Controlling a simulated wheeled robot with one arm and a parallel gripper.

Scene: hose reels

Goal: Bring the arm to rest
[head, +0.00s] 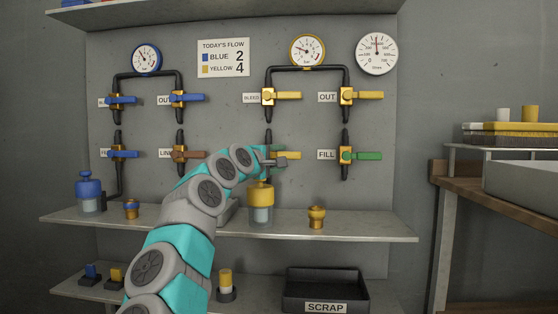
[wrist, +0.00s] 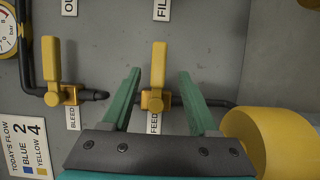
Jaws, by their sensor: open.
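My gripper (head: 272,161) is at the end of my teal and grey arm, raised in front of the wall panel at the lower yellow valve lever (head: 289,155). In the wrist view my gripper (wrist: 160,75) is open, its two teal fingers apart. That lever, labelled FEED (wrist: 158,65), appears between the fingers with a gap on each side; I cannot tell how far behind them it lies. Nothing is held. My gripper partly hides the FEED valve in the head view.
A yellow-capped jar (head: 260,203) stands on the shelf (head: 365,226) just below my gripper and shows close on the right in the wrist view (wrist: 262,140). The BLEED lever (head: 287,96) is above. A SCRAP tray (head: 326,290) sits lower. A workbench (head: 455,184) stands right.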

